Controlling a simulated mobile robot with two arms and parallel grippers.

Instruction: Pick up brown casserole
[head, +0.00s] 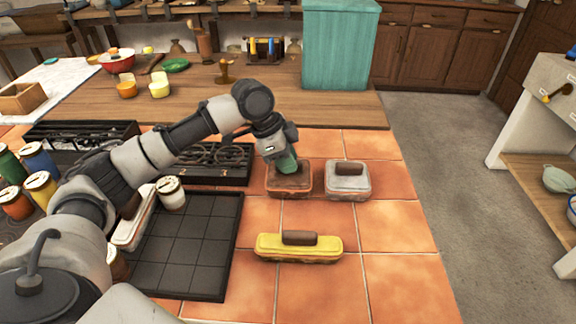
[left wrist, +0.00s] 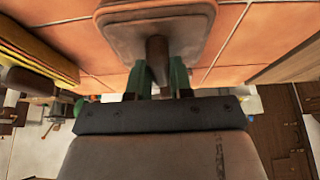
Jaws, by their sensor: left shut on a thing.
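The brown casserole (head: 289,183) is a small lidded dish at the back of the orange tiled counter. My left gripper (head: 283,163) reaches down onto it from above and covers its handle in the head view. In the left wrist view, the green fingers (left wrist: 158,76) stand on either side of the dark handle on the casserole lid (left wrist: 187,30) and are shut on it. The casserole looks level; I cannot tell whether its base touches the tiles. My right gripper is in neither view.
A grey-white casserole (head: 347,182) stands close on the right, and a yellow one (head: 299,248) is nearer. A black burner grate (head: 215,165) is just left, and a dark tiled tray (head: 190,245) lies front left. The right-hand tiles are clear.

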